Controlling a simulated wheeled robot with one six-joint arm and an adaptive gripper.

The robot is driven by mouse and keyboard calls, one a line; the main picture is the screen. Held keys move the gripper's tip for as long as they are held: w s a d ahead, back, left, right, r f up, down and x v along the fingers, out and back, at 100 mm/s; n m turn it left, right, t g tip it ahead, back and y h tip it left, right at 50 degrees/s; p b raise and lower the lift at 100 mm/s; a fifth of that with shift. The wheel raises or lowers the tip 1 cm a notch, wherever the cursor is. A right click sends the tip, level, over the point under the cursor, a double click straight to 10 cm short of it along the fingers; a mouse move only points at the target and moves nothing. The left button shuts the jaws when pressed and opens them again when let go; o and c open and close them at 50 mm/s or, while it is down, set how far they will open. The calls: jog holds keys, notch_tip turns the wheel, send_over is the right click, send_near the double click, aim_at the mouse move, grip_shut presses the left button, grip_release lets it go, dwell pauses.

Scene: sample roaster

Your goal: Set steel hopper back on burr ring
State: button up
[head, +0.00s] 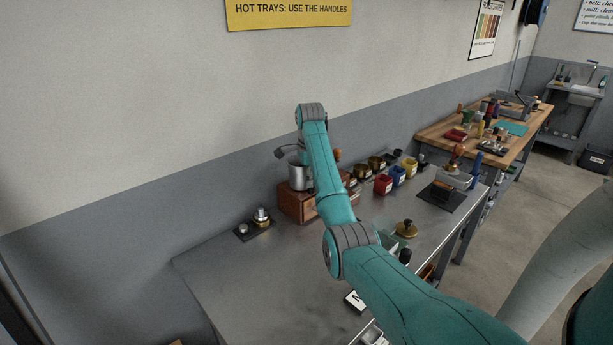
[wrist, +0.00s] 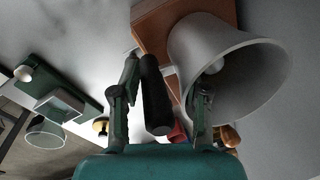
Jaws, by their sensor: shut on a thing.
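The steel hopper (head: 299,175) is a grey, wide-mouthed cup over the wooden box (head: 294,205) by the wall. I cannot tell whether it touches the box. In the wrist view the hopper (wrist: 190,45) is large, its open mouth towards the right. My gripper (wrist: 164,90) has a black grip (wrist: 155,95) between its fingers, beside the hopper wall, and is shut on it; it appears to be the hopper's handle. The right finger overlaps the hopper in this view. In the head view my arm hides the gripper's hold. I cannot make out the burr ring.
A dark mat (head: 241,234) with small metal parts (head: 262,215) lies left of the box. Several coloured tins (head: 383,184) stand to its right. A brass-coloured piece (head: 406,228) is nearer the front. The bench's left part (head: 235,275) is clear; the wall is close behind.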

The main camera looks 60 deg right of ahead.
jog(key=shift+f, duration=0.2)
jog(key=o, duration=1.3)
